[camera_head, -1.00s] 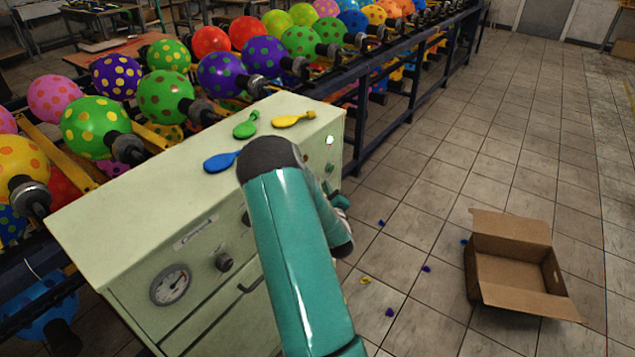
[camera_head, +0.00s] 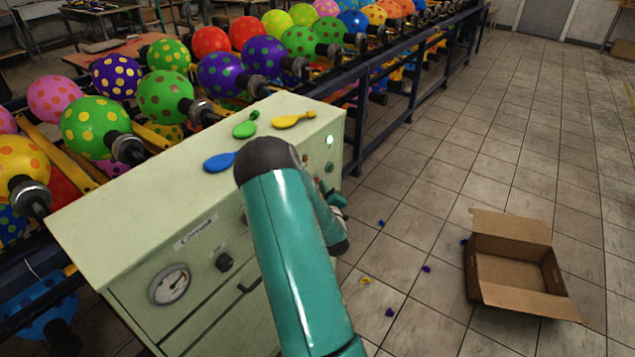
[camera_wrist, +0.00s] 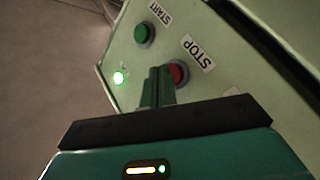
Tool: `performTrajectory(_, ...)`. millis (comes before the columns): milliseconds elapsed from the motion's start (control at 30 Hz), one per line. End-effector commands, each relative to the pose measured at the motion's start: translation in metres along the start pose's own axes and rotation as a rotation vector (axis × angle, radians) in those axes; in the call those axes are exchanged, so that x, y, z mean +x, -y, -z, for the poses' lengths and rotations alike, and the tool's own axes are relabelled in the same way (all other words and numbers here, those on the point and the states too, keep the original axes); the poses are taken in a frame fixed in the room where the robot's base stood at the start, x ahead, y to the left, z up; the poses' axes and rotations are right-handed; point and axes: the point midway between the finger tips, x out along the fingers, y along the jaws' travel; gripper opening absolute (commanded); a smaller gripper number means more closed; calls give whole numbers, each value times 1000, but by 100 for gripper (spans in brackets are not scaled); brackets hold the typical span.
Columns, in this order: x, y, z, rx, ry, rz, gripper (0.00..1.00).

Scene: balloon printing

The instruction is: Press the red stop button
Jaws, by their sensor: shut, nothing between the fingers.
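The red stop button (camera_wrist: 179,73) is on the pale green control cabinet (camera_head: 110,217), beside a STOP label (camera_wrist: 198,53) in the wrist view. My gripper (camera_wrist: 157,72) is shut and empty, its fingertips beside the red button and partly covering it. I cannot tell whether they touch it. The green start button (camera_wrist: 144,33) with a START label is above the fingers, clear of them. A lit green lamp (camera_wrist: 119,78) glows to the left. In the head view my gripper (camera_head: 337,199) is at the cabinet's right-hand front, partly hidden by my arm.
Blue (camera_head: 220,162), green (camera_head: 245,129) and yellow (camera_head: 293,120) flat balloons lie on the cabinet top. A dial gauge (camera_head: 170,285) is on its front. A balloon rack runs behind. An open cardboard box (camera_head: 515,270) stands on the floor at right; floor between is mostly clear.

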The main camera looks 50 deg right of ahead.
Motion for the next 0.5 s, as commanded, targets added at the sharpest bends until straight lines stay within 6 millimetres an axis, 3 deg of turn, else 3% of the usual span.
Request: performTrajectory(500,4,3,3,0,0,1,0)
